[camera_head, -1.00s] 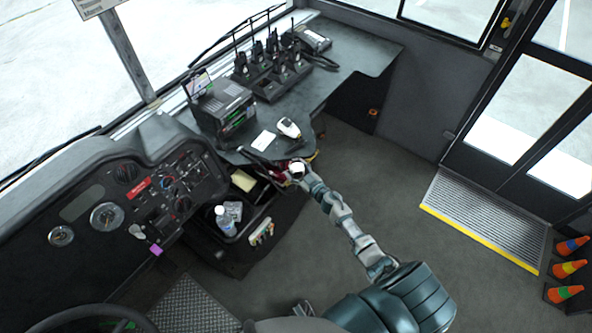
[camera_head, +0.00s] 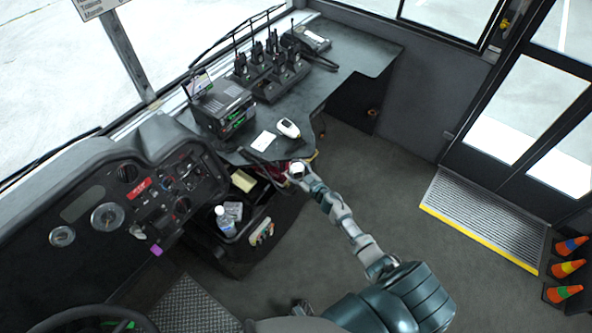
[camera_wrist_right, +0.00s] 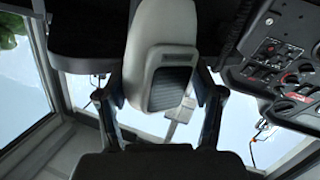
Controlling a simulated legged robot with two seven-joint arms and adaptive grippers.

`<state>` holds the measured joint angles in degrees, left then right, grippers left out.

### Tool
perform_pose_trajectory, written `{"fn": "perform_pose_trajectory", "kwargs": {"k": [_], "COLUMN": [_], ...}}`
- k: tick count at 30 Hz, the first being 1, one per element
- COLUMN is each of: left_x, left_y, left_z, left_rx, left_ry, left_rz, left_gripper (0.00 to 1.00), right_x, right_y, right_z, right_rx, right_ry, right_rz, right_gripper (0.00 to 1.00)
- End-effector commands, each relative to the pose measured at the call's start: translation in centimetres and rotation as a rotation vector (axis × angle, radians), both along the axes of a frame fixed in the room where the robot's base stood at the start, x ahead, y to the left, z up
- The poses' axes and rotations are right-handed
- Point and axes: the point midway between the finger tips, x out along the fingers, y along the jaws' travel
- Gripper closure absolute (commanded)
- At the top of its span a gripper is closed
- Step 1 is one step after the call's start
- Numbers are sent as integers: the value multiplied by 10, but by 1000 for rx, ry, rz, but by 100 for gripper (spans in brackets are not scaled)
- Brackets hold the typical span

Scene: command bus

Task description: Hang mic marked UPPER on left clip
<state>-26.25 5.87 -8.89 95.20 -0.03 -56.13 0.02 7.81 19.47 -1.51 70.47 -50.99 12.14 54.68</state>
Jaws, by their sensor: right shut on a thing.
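My right gripper (camera_head: 282,168) is at the front edge of the desk, below the radio box (camera_head: 225,108). In the wrist view my right gripper (camera_wrist_right: 160,112) is shut on a light grey handheld mic (camera_wrist_right: 162,45) with a dark grille. Its marking cannot be read. In the head view this held mic is too small and covered to make out. A second, white mic (camera_head: 289,128) lies on the desk (camera_head: 345,85), beside a white card (camera_head: 263,140). The left clip cannot be made out. My left gripper is not in view.
A rack of several handheld radios (camera_head: 270,70) stands at the back of the desk. A bin with a water bottle (camera_head: 225,220) and a yellow pad (camera_head: 244,181) lies left of my gripper. The dashboard (camera_head: 110,190) is further left.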

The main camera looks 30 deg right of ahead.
Motion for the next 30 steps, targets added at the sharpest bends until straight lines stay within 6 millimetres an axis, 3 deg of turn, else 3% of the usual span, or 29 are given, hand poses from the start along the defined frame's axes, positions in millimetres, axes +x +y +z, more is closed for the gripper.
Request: {"fn": "perform_pose_trajectory", "kwargs": {"k": [16, 30], "left_x": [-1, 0], "left_y": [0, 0], "left_z": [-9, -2], "left_rx": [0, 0], "left_ry": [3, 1], "left_rz": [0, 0], "left_gripper": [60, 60], "right_x": [0, 1], "right_y": [1, 1], "right_z": [-11, -9], "right_rx": [1, 12], "right_ry": [-1, 6], "right_rz": [0, -18], "right_gripper": [54, 54]}}
